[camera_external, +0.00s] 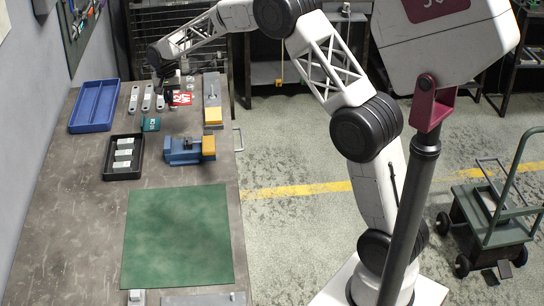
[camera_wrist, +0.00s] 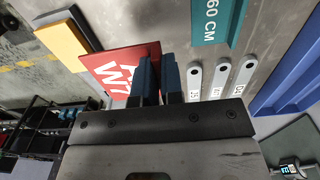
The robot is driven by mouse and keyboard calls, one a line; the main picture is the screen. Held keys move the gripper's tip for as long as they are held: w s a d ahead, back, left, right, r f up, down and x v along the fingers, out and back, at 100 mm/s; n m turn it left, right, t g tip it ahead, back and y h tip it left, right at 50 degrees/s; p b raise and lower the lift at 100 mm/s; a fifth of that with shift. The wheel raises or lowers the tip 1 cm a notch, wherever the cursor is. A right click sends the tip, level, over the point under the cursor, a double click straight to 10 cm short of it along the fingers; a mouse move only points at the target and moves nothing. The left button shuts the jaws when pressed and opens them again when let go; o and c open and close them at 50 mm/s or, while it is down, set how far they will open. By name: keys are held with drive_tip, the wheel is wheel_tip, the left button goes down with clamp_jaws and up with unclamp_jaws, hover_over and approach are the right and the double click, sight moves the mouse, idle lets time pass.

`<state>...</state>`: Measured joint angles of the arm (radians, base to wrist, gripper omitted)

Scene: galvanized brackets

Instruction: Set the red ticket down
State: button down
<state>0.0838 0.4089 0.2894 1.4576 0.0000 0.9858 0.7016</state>
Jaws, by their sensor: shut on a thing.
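The red ticket (camera_external: 183,99) with white lettering is at the far end of the workbench. In the wrist view the red ticket (camera_wrist: 118,66) runs up to my fingers, with its lettered face in sight. My gripper (camera_wrist: 158,62) is shut on the ticket's edge, and the fingers hide part of that edge. In the external view my gripper (camera_external: 168,82) is beside the ticket, small and partly dark. I cannot tell whether the ticket touches the bench or hangs just above it.
Several grey brackets (camera_external: 147,98) lie left of the gripper, with a teal ticket (camera_external: 151,124) in front. A blue tray (camera_external: 75,122), a black tray (camera_external: 109,170) and a blue vise (camera_external: 180,157) stand nearby. A yellow block (camera_external: 213,115) is to the right. The green mat (camera_external: 178,235) is clear.

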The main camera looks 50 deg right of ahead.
drive_tip(key=s+a+n, duration=0.4)
drive_tip(key=s+a, duration=1.9)
drive_tip(key=a, duration=0.2)
drive_tip(key=s+a+f+n, duration=0.1)
drive_tip(key=s+a, duration=0.1)
drive_tip(key=s, duration=0.8)
drive_tip(key=s+a+f+n, duration=0.2)
drive_tip(key=s+a, duration=0.1)
drive_tip(key=s, duration=0.7)
drive_tip(key=s+a+f+n, duration=0.1)
drive_tip(key=s+a+n, duration=0.1)
drive_tip(key=s, duration=0.9)
drive_tip(key=shift+a+f, duration=0.2)
drive_tip(key=shift+a, duration=0.45)
drive_tip(key=w+a, duration=0.2)
drive_tip(key=w, duration=0.2)
drive_tip(key=w+a+f, duration=0.1)
drive_tip(key=w+a, duration=0.2)
drive_tip(key=w, duration=0.2)
drive_tip(key=w+a, duration=0.3)
drive_tip(key=w, duration=0.1)
drive_tip(key=shift+w+a+f, duration=0.2)
drive_tip(key=shift+w+f, duration=0.05)
drive_tip(key=shift+w, duration=0.05)
